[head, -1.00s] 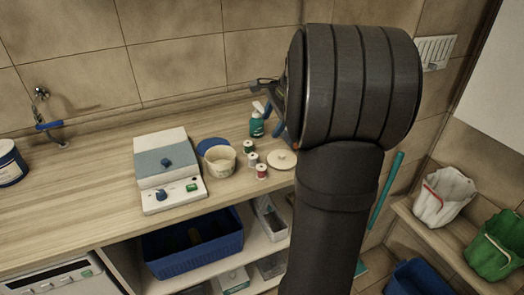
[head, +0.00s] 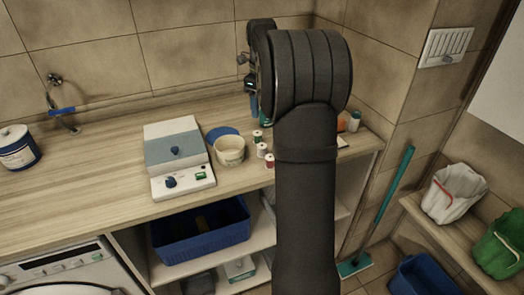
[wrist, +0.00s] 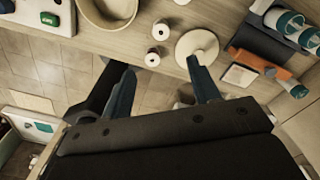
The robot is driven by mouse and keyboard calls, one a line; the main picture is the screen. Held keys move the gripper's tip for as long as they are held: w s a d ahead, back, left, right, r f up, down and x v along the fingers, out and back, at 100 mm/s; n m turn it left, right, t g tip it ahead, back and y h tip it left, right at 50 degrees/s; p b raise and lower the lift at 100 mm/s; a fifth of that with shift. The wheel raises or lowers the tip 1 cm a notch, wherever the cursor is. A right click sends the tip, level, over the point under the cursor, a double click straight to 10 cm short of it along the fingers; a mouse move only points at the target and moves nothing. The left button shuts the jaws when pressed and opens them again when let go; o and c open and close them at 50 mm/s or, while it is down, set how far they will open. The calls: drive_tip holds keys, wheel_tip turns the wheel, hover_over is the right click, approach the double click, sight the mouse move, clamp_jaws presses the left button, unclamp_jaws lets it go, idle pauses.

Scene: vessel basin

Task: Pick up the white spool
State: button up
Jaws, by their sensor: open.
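The white spool (head: 262,150) stands upright on the wooden counter, between a green spool (head: 257,136) behind it and a red spool (head: 269,161) in front. In the wrist view two spools show from above as pale discs. The farther one, by its place in the row, appears to be the white spool (wrist: 160,30); the nearer one appears to be the red spool (wrist: 152,59). My gripper (wrist: 160,70) is open and empty, its two blue fingers apart, above the counter's front edge with the spools beyond the fingertips. In the head view my arm hides most of the gripper.
A cream tub (head: 229,152) stands left of the spools, near a blue disc (head: 222,134) and a grey-white device (head: 178,160). A round pale lid (wrist: 197,45) lies right of the spools. Bottles and an orange item (wrist: 275,68) lie farther right.

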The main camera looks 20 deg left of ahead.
wheel_tip(320, 180, down, 17)
drive_tip(key=shift+w+r, duration=0.1)
drive_tip(key=c, duration=1.1)
drive_tip(key=shift+o, duration=0.2)
